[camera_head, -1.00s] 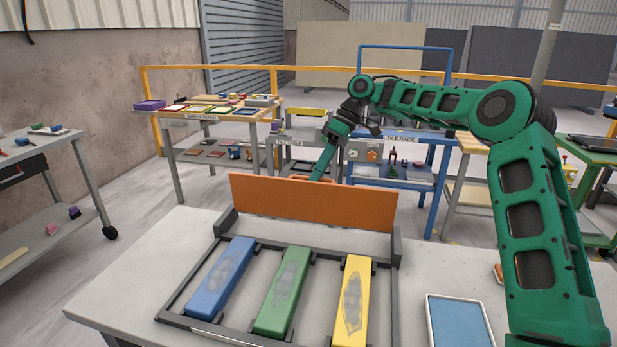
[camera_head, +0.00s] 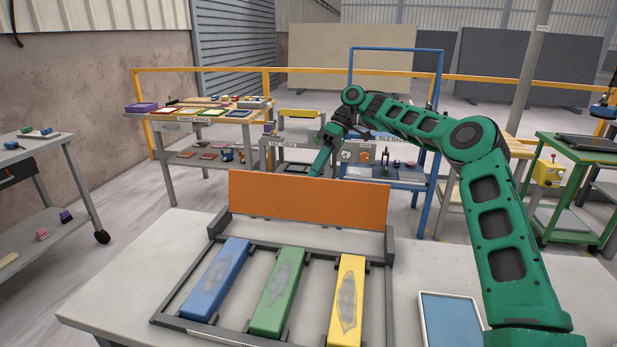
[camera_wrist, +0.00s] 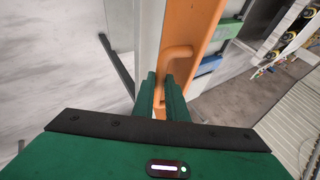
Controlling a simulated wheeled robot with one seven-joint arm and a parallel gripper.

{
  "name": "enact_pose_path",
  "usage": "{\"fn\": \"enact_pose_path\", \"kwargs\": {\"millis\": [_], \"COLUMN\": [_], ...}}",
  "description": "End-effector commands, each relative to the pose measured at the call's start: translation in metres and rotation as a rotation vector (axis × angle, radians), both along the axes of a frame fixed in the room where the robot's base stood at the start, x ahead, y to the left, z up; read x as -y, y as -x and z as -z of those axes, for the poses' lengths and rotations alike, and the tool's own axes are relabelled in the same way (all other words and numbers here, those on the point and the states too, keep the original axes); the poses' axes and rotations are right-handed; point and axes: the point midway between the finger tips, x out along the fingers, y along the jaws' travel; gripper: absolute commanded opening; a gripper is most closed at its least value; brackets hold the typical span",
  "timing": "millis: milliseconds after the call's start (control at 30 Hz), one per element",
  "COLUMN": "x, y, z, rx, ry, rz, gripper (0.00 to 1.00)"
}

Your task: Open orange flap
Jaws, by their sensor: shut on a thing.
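The orange flap (camera_head: 305,200) stands raised, roughly upright, along the back edge of a dark grey frame on the stone slab. In the wrist view the flap (camera_wrist: 200,20) shows on edge with its orange bar handle (camera_wrist: 178,52). My gripper (camera_wrist: 161,84) is shut on the handle. In the head view my arm reaches over to the far side of the flap, and the fingers are hidden behind it. The dark frame (camera_head: 180,302) in front of the flap holds a blue bar (camera_head: 220,275), a green bar (camera_head: 278,290) and a yellow bar (camera_head: 346,300).
A blue tray with a pale rim (camera_head: 450,322) lies on the slab (camera_head: 140,270) to the right, near my arm. The slab left of the frame is clear. Tables with samples and racks stand behind, past a floor gap.

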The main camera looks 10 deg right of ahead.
Motion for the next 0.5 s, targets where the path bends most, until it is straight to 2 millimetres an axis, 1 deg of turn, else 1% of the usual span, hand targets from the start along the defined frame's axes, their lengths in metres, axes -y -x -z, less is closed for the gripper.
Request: {"fn": "enact_pose_path", "kwargs": {"millis": [400, 433, 500], "x": [0.0013, 0.0013, 0.0012], "y": [-0.0011, -0.0012, -0.0011], "z": [-0.0026, -0.0027, -0.0028], "rx": [0.003, 0.003, 0.004], "ry": [-0.002, -0.002, -0.003], "rz": [0.002, 0.002, 0.003], "gripper": [0.00, 0.17, 0.31]}}
